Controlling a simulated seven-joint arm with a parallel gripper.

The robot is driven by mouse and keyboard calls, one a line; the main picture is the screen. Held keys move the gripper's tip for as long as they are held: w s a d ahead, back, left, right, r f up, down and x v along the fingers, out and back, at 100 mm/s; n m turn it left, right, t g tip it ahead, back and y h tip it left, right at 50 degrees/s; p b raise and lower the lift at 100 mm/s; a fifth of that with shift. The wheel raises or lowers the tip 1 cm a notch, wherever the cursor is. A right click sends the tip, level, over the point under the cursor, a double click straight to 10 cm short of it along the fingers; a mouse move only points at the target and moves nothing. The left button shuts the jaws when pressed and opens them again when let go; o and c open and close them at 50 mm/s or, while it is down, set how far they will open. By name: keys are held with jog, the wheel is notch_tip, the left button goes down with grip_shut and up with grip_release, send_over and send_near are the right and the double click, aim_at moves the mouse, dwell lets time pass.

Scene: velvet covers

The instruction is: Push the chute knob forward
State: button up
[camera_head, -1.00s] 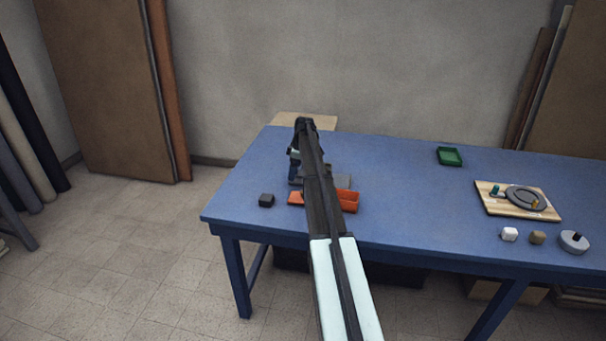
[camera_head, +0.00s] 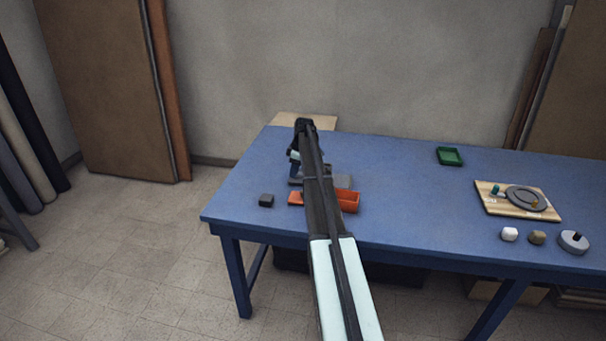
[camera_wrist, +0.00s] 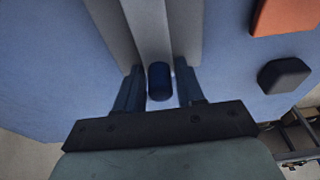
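The chute is a grey channel with raised side walls. In the head view its grey body (camera_head: 343,181) shows beside my arm on the blue table, partly hidden by the arm. In the wrist view the grey channel (camera_wrist: 150,30) runs up from the fingers. A dark blue rounded knob (camera_wrist: 158,82) sits in it. My gripper (camera_wrist: 158,72) is open, with one blue finger on each side of the knob and a visible gap on each side. In the head view my gripper (camera_head: 294,166) is partly hidden behind my arm.
An orange tray (camera_head: 350,201) and a dark block (camera_head: 266,200) lie near the chute. A green tray (camera_head: 449,156) stands further right. A wooden board (camera_head: 494,205) with a grey ring and small objects is at the right. The table's middle is clear.

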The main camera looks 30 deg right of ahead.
jog(key=c, duration=0.4)
jog(key=shift+o, duration=0.2)
jog(key=shift+s, duration=0.1)
jog(key=shift+s+d, duration=2.55)
jog(key=shift+d, duration=0.1)
jog(key=o, duration=1.5)
jog(key=shift+r, duration=0.1)
